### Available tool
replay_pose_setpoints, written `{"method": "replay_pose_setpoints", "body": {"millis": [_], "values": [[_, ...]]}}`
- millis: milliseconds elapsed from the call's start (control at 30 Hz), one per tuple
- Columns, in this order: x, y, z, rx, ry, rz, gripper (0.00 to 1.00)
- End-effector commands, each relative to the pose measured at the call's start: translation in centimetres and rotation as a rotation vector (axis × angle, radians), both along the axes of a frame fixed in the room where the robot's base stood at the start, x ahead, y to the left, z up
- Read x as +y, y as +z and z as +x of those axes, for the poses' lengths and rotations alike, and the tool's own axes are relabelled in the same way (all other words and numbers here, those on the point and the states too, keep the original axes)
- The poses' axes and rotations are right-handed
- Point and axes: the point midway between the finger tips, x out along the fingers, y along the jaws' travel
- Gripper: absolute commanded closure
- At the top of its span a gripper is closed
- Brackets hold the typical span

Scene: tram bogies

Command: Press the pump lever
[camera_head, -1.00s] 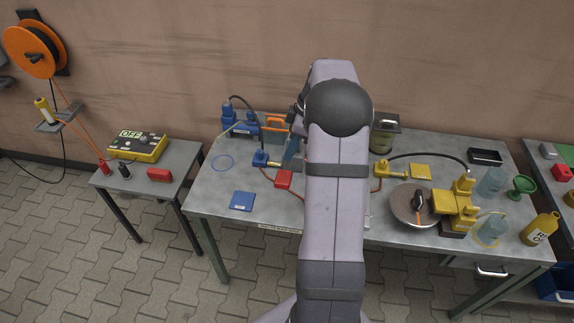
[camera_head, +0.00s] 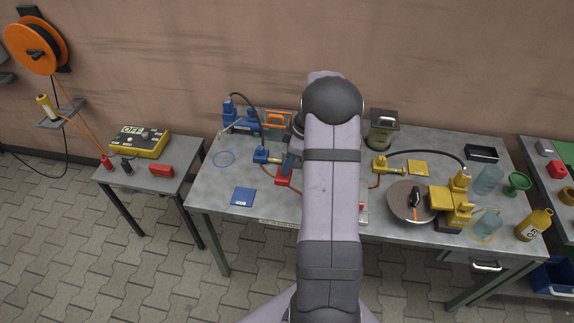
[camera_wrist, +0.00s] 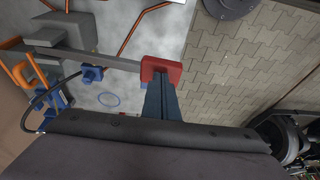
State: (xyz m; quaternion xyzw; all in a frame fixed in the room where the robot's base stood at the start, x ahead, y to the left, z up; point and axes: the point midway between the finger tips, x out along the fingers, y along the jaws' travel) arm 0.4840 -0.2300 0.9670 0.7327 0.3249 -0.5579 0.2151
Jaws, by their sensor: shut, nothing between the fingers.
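A red grip (camera_head: 283,176) stands near the table's left middle, just below my fingertips. In the wrist view the red grip (camera_wrist: 162,67) caps the end of a long grey lever bar (camera_wrist: 118,62) that runs left toward a grey block (camera_wrist: 66,32). My gripper (camera_head: 289,165) is shut and empty, pointing down beside my arm. In the wrist view its dark blue fingers (camera_wrist: 160,88) end at the red grip's lower edge; I cannot tell if they touch it. My arm hides most of the lever in the head view. A blue pump unit (camera_head: 246,119) sits at the back left.
A blue coupling (camera_head: 262,155), a blue ring (camera_head: 224,159) and a blue pad (camera_head: 243,196) lie left of my gripper. Yellow pump parts (camera_head: 452,205) and a round grey disc (camera_head: 411,202) stand right of my arm. The front left tabletop is mostly clear.

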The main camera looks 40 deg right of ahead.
Motion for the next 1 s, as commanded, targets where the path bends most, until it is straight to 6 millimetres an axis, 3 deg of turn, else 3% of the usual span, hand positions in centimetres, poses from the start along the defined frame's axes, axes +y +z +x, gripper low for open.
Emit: {"method": "replay_pose_setpoints", "body": {"millis": [367, 1000], "values": [[0.3, -1.7, -0.3, -0.037, 0.0, -0.036, 1.0], [1.1, -8.3, -1.1, -0.178, 0.001, -0.179, 1.0]]}}
